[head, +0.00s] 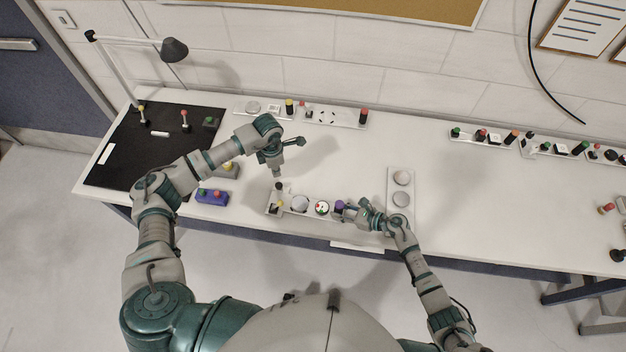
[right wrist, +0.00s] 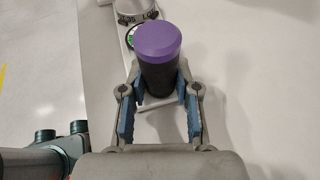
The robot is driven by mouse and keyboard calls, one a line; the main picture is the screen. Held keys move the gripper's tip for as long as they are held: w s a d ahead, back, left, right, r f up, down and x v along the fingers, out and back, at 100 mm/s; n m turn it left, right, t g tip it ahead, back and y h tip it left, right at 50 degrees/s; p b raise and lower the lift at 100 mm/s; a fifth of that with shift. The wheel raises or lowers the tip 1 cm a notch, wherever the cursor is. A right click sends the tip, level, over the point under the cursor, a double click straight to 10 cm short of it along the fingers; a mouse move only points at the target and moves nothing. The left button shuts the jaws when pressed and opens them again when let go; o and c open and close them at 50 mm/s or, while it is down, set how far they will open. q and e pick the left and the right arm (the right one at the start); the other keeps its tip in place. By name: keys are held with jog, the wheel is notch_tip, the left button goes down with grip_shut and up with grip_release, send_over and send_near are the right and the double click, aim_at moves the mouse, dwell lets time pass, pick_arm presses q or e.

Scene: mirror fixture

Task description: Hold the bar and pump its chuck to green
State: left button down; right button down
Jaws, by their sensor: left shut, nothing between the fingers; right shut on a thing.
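A white bar (head: 272,207) lies near the front edge of the table. It carries a dark lever-like part (head: 279,188) with yellow at its left end, a round grey disc (head: 300,203), and a round dial (head: 322,208) with red and green marks. A black post with a purple cap (right wrist: 160,42) stands at its right end; the cap also shows in the head view (head: 339,206). My right gripper (right wrist: 160,98) is shut around the post. My left gripper (head: 278,176) is shut and empty, just above the dark lever-like part. The dial reading is too small to tell.
A purple box with buttons (head: 211,197) and a black mat (head: 150,165) lie at the left. A white plate with two discs (head: 401,218) lies right of my right gripper. Strips of knobs (head: 338,118) line the back. The table's middle is clear.

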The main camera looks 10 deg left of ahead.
jog(key=c, duration=0.8)
grip_release()
jog(key=shift+o, duration=0.2)
